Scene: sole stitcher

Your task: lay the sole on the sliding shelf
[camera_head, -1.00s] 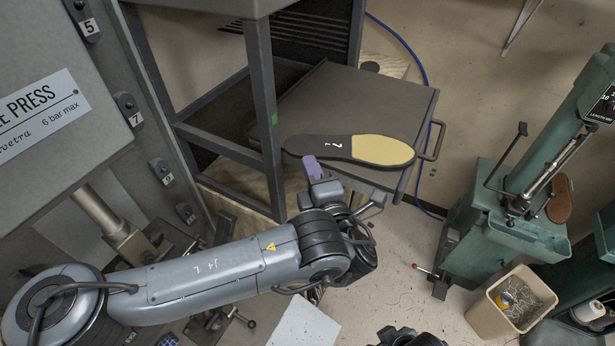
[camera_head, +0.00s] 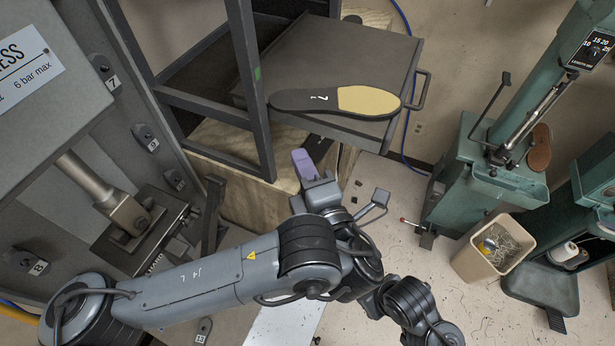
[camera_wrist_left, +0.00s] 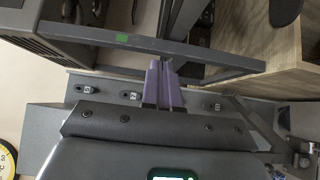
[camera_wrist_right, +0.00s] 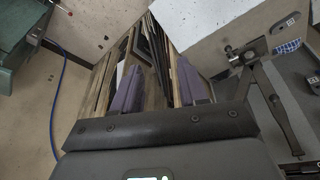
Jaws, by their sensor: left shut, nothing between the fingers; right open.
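The sole (camera_head: 300,100), dark grey with a yellow forefoot (camera_head: 368,100), lies flat on the sliding shelf (camera_head: 345,52), along its front edge. The shelf is a grey plate, pulled out of a dark frame, with a handle on its right side. My left gripper (camera_head: 304,163) is shut and empty, below and in front of the sole, apart from it. In the left wrist view its purple fingers (camera_wrist_left: 162,85) are together near a grey frame bar. My right gripper (camera_wrist_right: 158,88) is open and empty in the right wrist view. In the head view its fingers are not visible.
The grey frame post (camera_head: 253,90) stands just left of the shelf. A grey press (camera_head: 50,75) fills the left side. A green stitching machine (camera_head: 485,160) with a brown sole (camera_head: 540,148) stands at the right, near a beige bin (camera_head: 493,249). Floor between is mostly clear.

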